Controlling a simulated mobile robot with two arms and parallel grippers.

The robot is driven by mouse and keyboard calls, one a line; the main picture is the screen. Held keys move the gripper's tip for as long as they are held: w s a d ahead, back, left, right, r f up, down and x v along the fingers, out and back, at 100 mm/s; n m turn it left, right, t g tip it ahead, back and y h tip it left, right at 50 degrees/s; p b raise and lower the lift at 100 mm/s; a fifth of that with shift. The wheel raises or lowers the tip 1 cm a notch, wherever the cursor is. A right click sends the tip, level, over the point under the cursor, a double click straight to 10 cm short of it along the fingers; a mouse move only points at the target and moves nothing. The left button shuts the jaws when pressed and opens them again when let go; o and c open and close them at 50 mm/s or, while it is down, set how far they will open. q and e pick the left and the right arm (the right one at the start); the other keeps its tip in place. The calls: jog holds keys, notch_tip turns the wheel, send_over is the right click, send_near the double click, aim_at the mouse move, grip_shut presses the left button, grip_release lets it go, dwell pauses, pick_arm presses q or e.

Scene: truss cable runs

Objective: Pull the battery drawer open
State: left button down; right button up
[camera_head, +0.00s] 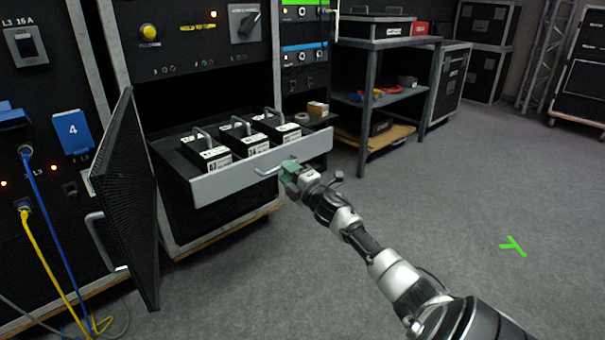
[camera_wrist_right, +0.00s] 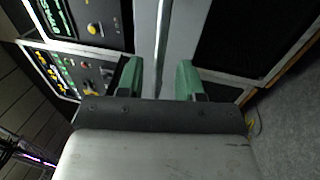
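The battery drawer (camera_head: 240,172) stands pulled out of the black rack, its pale grey front facing the room. Three black-and-white batteries with grey handles lie in it, one of them at the left (camera_head: 205,152). A thin bar handle (camera_head: 267,172) sits on the drawer front. My right gripper (camera_head: 290,170), with green fingers, is at the right end of this handle. In the right wrist view the fingers (camera_wrist_right: 159,80) stand apart, with the pale drawer front beyond the gap. No grip on the handle can be made out. My left gripper is not in view.
A black mesh door (camera_head: 127,195) stands swung open left of the drawer. Blue and yellow cables (camera_head: 45,240) hang at the far left. A metal shelf table (camera_head: 385,95) stands behind. The grey floor (camera_head: 420,200) in front and right is clear.

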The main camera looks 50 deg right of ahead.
jog(key=p+v, duration=0.2)
jog(key=v, duration=0.5)
jog(key=shift+s, duration=0.4)
jog(key=shift+a+f, duration=0.1)
